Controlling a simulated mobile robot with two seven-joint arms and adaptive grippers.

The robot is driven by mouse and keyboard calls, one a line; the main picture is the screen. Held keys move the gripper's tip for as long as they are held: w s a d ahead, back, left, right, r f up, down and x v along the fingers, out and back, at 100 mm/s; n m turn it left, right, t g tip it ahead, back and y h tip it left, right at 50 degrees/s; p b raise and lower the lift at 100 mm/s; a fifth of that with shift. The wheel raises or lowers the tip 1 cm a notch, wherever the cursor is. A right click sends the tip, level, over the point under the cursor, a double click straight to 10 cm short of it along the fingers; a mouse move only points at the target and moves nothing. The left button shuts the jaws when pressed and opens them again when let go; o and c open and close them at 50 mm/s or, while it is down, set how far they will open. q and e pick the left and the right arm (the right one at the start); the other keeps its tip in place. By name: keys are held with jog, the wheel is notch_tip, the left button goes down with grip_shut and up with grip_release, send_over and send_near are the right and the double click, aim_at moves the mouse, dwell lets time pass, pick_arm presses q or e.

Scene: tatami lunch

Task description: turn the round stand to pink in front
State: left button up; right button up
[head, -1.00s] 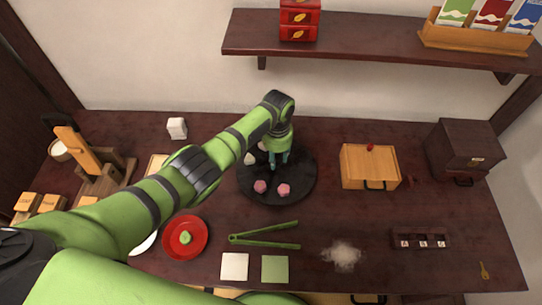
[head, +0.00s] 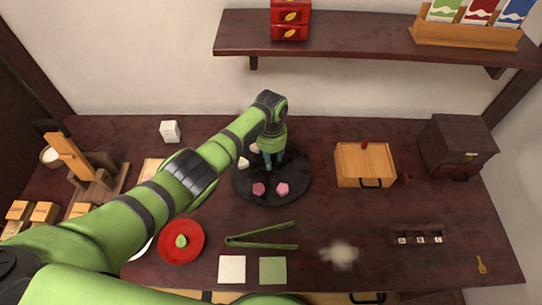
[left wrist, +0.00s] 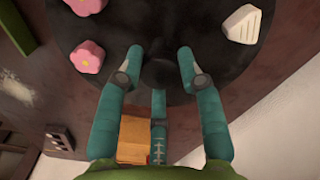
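The round stand (head: 298,188) is a dark disc on the table. Two pink flower-shaped sweets (head: 258,189) (head: 282,188) lie on its front part. A white wedge-shaped piece (head: 243,163) lies at its left, and a pale piece (head: 254,148) lies at its back left. My left gripper (head: 271,163) points down over the stand's middle. In the left wrist view its fingers (left wrist: 160,58) are spread, with a dark raised centre of the stand between them; contact cannot be told. The stand's far side is partly hidden by my arm. My right gripper is out of view.
Green tongs (head: 262,241) lie in front of the stand. A red plate (head: 197,252) with a green sweet is at front left. A wooden box (head: 362,162) stands to the right. A shelf (head: 355,35) hangs behind.

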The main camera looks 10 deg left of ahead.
pick_arm(q)
jog(key=shift+o, duration=1.2)
jog(key=shift+f, duration=0.1)
notch_tip(320, 180, up, 12)
